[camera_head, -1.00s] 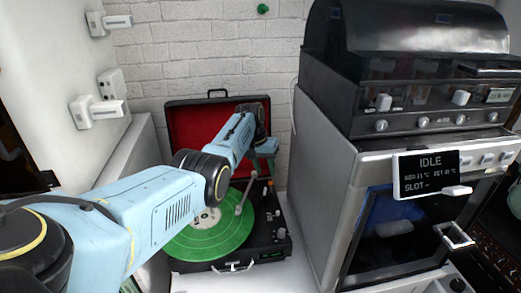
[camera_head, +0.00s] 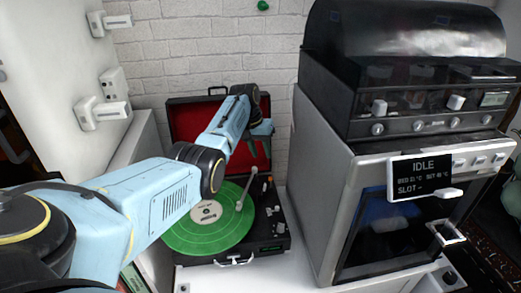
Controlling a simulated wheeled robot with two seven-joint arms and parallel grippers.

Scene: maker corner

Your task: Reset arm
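My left arm comes in from the left and reaches over an open suitcase record player. My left gripper (camera_head: 258,148) hangs above the back right part of the player, in front of the red-lined lid (camera_head: 185,125). Its fingers look spread apart, with nothing visible between them. The player (camera_head: 276,228) holds a green record (camera_head: 212,235) with a pale label. The white tonearm (camera_head: 243,192) lies over the record's right side, below the gripper and apart from it. My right gripper is out of view.
A grey machine (camera_head: 318,190) with a dark glass front and a display reading IDLE (camera_head: 420,177) stands close on the right, with a black hooded unit (camera_head: 400,70) on top. White wall switches (camera_head: 102,113) are on the left. A brick wall closes the back.

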